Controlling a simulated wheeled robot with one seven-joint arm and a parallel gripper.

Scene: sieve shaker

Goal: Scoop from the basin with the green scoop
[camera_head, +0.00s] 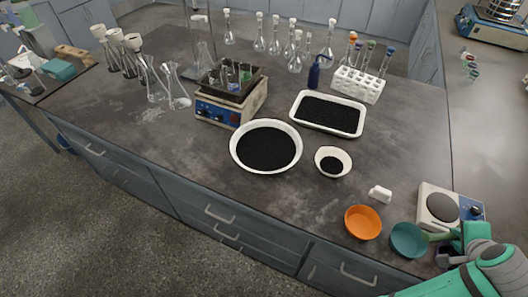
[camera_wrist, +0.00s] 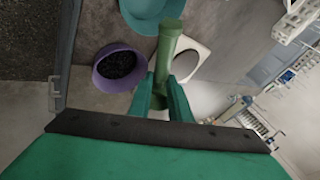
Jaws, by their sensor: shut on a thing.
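The green scoop (camera_head: 408,240) has a round teal cup and a green handle, and its cup looks empty. In the wrist view its handle (camera_wrist: 171,45) runs between my fingers, with the cup (camera_wrist: 150,8) at the top edge. My gripper (camera_head: 448,239) is shut on the handle at the front right corner of the bench. The basin, a round white dish (camera_head: 236,150) filled with black grains, stands mid-bench, well to the left of and behind the scoop. The basin is not seen in the wrist view.
An orange bowl (camera_head: 362,222) is close left of the scoop. A white-topped hotplate (camera_head: 436,205) stands behind my gripper. A purple bowl (camera_wrist: 103,78) holds black grains. A small white bowl (camera_head: 341,153) and white tray (camera_head: 327,128) are right of the basin. Glassware crowds the back.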

